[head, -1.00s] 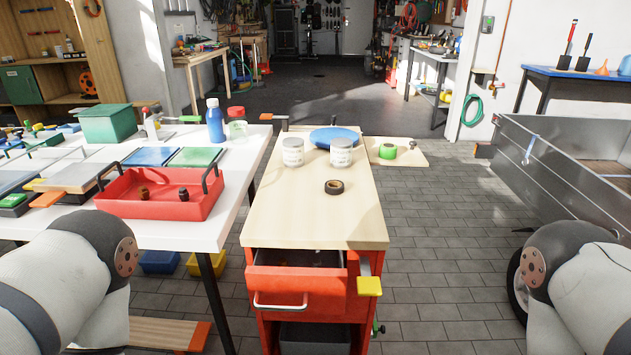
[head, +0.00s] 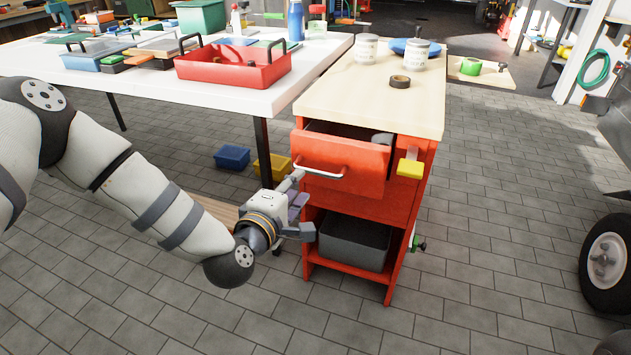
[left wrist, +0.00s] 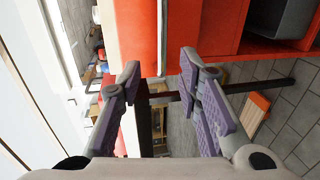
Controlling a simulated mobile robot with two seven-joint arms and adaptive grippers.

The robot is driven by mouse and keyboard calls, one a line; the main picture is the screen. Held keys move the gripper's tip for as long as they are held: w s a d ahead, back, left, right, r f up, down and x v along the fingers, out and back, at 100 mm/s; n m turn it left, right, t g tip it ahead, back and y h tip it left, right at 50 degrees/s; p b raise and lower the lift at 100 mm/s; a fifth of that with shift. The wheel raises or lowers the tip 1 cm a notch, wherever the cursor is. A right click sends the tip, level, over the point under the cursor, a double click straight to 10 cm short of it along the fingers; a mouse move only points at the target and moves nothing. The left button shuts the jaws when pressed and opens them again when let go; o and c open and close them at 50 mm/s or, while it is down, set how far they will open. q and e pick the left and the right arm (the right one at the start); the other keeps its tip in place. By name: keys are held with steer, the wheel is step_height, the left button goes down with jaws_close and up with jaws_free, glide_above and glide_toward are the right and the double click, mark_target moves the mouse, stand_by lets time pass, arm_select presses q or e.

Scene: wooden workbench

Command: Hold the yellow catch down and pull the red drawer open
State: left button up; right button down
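The red drawer (head: 345,165) is partly open at the top of the red cabinet, with a dark gap and some contents showing behind its front. Its pale bar handle (head: 318,174) runs across the front. The yellow catch (head: 410,169) sticks out at the cabinet's right front, with no gripper on it. My left gripper (head: 300,205) is beside the cabinet's left front, close to the handle's left end; contact cannot be told. In the left wrist view its fingers (left wrist: 160,80) are apart with nothing seen held, facing a red surface. My right gripper is out of view.
The wooden worktop (head: 375,105) above carries tins and a dark tape roll (head: 400,82). A grey bin (head: 355,243) sits on the lower shelf. The white table (head: 150,85) with a red tray (head: 232,68) stands left. A wheel (head: 607,260) is far right; floor in front is clear.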

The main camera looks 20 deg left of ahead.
mark_target(311, 173)
arm_select(q)
steer(key=b+x, duration=0.1)
steer(key=x, duration=0.8)
steer(key=shift+w+d+f, duration=0.1)
steer(key=shift+w+f, duration=0.05)
steer(key=shift+w, duration=0.1)
steer(key=shift+c, duration=0.6)
jaws_close()
